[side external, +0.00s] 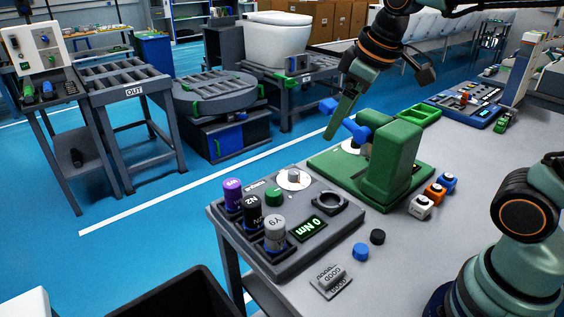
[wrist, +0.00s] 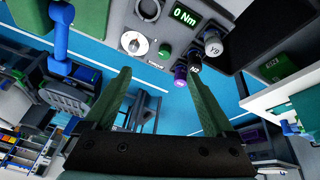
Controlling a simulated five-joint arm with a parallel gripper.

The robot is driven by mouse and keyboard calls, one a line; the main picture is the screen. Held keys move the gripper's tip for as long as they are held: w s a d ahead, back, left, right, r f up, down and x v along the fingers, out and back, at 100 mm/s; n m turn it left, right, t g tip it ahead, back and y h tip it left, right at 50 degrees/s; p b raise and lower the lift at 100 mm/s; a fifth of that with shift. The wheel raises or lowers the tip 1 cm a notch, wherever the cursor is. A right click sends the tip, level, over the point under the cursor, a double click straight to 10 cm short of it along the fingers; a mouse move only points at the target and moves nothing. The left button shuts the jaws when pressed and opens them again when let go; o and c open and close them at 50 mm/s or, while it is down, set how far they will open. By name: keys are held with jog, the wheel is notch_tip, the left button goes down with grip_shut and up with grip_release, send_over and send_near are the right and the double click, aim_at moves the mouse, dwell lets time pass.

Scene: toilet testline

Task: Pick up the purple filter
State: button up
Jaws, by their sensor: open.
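The purple filter (side external: 233,194) is a capped cylinder standing upright in the far-left slot of a dark grey test panel (side external: 318,252) on the table. A black filter (side external: 253,212) and a grey filter (side external: 275,232) stand in line beside it, towards the front. My gripper (side external: 338,125) hangs above and behind the panel, near the green press, apart from the filters. In the wrist view, my gripper (wrist: 156,72) has its two green fingers spread and empty. The purple filter (wrist: 180,73) appears small, close to the right fingertip in the picture.
A green press (side external: 393,160) with a blue handle stands right behind the panel. The panel bears a dial (side external: 293,179), a "0 Nm" display (side external: 309,229) and a black ring (side external: 338,203). Small blocks (side external: 435,193) and caps lie to the right. A black bin (side external: 185,295) stands below the table's front-left edge.

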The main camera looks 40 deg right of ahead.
jog(key=w+a+f+n+g, duration=0.1)
jog(key=w+a+n, duration=0.2)
jog(key=w+n, duration=0.15)
jog(key=w+a+n+g, duration=0.1)
jog(key=w+a+n, duration=0.15)
jog(key=w, duration=0.35)
jog(key=n+g, duration=0.2)
jog(key=n, duration=0.6)
send_near(233, 194)
jog(key=shift+w+d+r, duration=0.2)
jog(key=shift+w+d, duration=0.05)
jog(key=shift+w, duration=0.25)
jog(key=shift+w+d+r, duration=0.2)
jog(key=shift+w+d, duration=0.05)
jog(key=shift+w, duration=0.2)
jog(key=shift+w+a+f+n, duration=0.1)
jog(key=shift+a+f+n, duration=0.1)
jog(key=shift+f+n, duration=0.3)
notch_tip(233, 194, down, 12)
jog(key=shift+r, duration=0.15)
grip_shut()
jog(key=shift+r, duration=0.1)
